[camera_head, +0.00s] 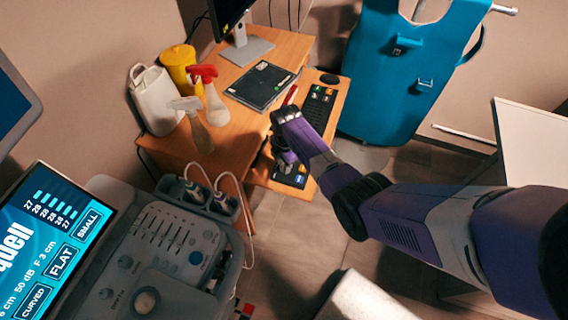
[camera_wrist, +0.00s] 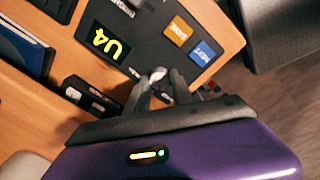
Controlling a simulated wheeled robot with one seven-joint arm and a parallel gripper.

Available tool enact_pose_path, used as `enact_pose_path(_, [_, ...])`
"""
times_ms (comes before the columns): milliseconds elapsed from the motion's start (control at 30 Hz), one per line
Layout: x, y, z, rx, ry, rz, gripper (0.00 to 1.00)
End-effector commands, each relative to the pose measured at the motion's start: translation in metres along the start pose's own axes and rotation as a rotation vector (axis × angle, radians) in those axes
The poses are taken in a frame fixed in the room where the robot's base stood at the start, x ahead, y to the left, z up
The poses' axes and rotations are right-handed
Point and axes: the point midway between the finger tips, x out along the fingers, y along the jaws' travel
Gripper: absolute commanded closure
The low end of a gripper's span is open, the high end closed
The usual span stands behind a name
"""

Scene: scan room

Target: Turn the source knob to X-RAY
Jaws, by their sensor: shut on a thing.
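A dark control panel (camera_head: 319,108) lies on the low front shelf of the wooden desk, partly hidden by my arm. In the wrist view the panel (camera_wrist: 150,32) shows a yellow "U4" readout, an orange button (camera_wrist: 179,31) and a blue button (camera_wrist: 203,52). A small pale knob (camera_wrist: 157,73) shows between my fingertips. My gripper (camera_wrist: 158,80) is shut on this knob, with one finger on each side. In the head view my gripper (camera_head: 283,158) reaches down over the near part of the panel and hides the knob. The knob's markings and setting cannot be read.
On the desk (camera_head: 238,122) stand a monitor (camera_head: 240,40), a dark flat device (camera_head: 261,85), spray bottles (camera_head: 207,95), a yellow tub (camera_head: 178,65) and a white container (camera_head: 157,101). An ultrasound console (camera_head: 165,245) is at lower left. A blue apron (camera_head: 400,75) hangs behind.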

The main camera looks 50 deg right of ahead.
Motion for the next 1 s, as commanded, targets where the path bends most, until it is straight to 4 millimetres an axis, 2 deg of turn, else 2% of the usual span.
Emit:
enact_pose_path(300, [0.0003, -0.0002, 0.0002, -0.134, 0.006, -0.001, 1.00])
enact_pose_path(867, [0.0003, -0.0002, 0.0004, -0.166, 0.007, -0.001, 1.00])
enact_pose_path(900, [0.0003, -0.0002, 0.0004, -0.166, 0.007, -0.001, 0.70])
enact_pose_path(1000, [0.0002, -0.0002, 0.0003, -0.166, 0.008, 0.000, 0.51])
